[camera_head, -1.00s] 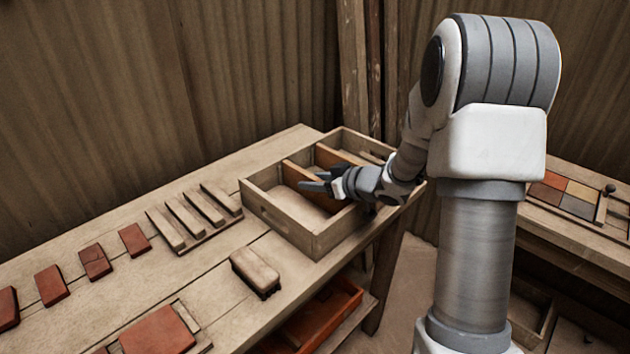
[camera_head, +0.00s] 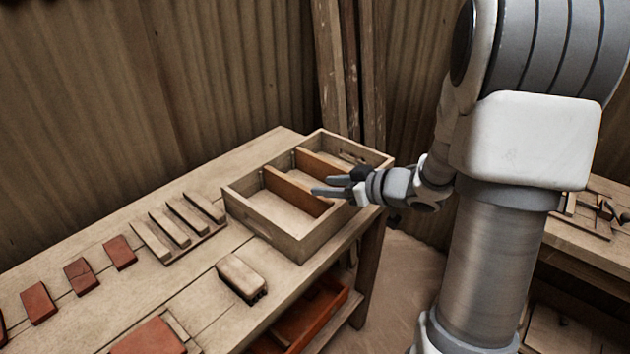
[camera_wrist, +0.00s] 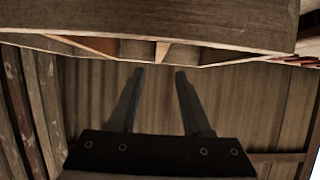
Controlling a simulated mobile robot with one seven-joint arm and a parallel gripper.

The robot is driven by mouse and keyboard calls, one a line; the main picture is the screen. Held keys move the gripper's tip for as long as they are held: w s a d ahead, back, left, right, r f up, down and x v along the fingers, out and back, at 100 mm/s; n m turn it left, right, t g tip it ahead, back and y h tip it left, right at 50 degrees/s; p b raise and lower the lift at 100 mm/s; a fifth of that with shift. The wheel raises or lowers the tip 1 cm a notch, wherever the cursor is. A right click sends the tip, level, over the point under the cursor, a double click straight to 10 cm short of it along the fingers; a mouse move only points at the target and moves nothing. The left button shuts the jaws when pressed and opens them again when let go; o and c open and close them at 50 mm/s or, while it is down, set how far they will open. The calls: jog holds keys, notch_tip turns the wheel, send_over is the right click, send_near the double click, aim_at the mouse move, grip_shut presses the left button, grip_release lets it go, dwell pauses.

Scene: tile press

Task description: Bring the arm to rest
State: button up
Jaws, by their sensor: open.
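My gripper (camera_head: 331,186) is open and empty in the head view. Its fingers point left, over or just in front of the right part of the divided wooden box (camera_head: 270,236); I cannot tell their exact height above it. In the wrist view my gripper (camera_wrist: 158,75) shows two spread dark fingers with nothing between them. The side and edges of the wooden box (camera_wrist: 150,25) seem to cross the top of that view. My arm reaches in from the right of the head view, its wrist bent toward the box.
The workbench (camera_head: 120,235) holds a slatted rack (camera_head: 182,230), a brush-like block (camera_head: 241,277) and several red tiles (camera_head: 82,277). An orange tray (camera_head: 318,318) sits on a shelf below. Wooden posts (camera_head: 348,75) and corrugated walls stand behind. A second bench (camera_head: 590,240) is at the right.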

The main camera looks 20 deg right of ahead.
jog(key=shift+s+d+r, duration=0.15)
jog(key=shift+s+d, duration=0.05)
jog(key=shift+s, duration=0.1)
jog(key=d+r+m+t+h+p, duration=0.2)
jog(key=d+r+h+p, duration=0.15)
jog(key=r+h, duration=0.6)
jog(key=s+r+m+g+p, duration=0.25)
jog(key=s+r, duration=0.25)
jog(key=r, duration=0.4)
jog(key=s+a+g+p, duration=0.1)
jog(key=s+a, duration=0.2)
jog(key=s, duration=0.3)
jog(key=s+a+m+g+y+p, duration=0.1)
jog(key=s+a+g, duration=0.1)
jog(key=s, duration=0.5)
jog(key=s+a+r+m+g+y+p, duration=0.1)
jog(key=s+a, duration=0.3)
jog(key=s, duration=0.2)
jog(key=shift+s+a, duration=0.2)
jog(key=shift+a, duration=0.1)
jog(key=shift+a+g, duration=0.1)
jog(key=shift+g, duration=0.15)
